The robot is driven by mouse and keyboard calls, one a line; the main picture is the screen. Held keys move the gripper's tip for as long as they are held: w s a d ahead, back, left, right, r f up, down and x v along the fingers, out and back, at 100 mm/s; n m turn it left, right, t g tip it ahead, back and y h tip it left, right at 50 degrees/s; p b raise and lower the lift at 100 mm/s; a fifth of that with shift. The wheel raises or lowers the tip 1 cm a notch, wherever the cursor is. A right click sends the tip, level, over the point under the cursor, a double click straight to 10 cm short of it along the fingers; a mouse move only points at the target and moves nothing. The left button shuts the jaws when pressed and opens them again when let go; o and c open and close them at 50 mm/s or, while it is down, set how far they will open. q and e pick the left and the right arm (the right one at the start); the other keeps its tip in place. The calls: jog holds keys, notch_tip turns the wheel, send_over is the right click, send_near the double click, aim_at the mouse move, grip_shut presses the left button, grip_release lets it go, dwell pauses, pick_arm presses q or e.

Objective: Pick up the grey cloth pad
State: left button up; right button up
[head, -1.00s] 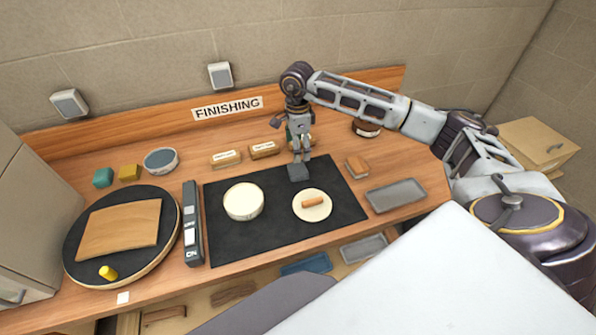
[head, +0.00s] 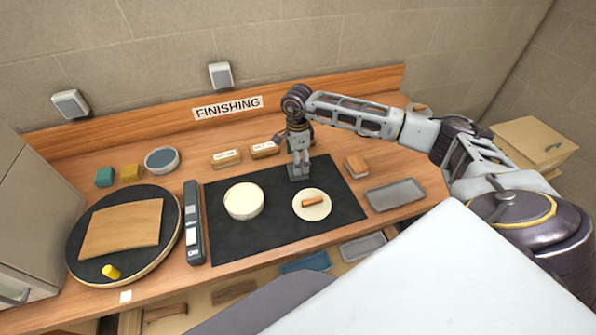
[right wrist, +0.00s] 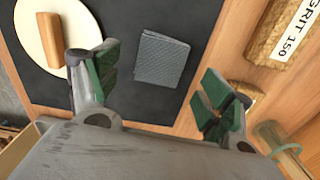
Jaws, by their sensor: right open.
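The grey cloth pad (right wrist: 162,58) lies flat on the black mat (right wrist: 130,105) in the right wrist view, a small textured square. In the head view the pad (head: 298,176) shows at the mat's back edge, partly hidden by my right gripper (head: 300,164). My right gripper (right wrist: 160,84) is open and empty above the pad. Its green-padded fingers show on either side of the pad in the wrist view, apart from it. My left gripper is not in view.
A round cream disc with a tan stick (head: 313,202) and a cream bowl (head: 244,200) sit on the mat. Labelled grit blocks (head: 264,149) stand behind it. A sanding block (head: 356,166) and a grey tray (head: 396,195) lie to the right. The mat's front is clear.

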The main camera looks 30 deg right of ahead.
jog(key=shift+s+f+p, duration=0.1)
jog(key=shift+f+p, duration=0.6)
jog(key=shift+f, duration=1.7)
jog(key=c, duration=1)
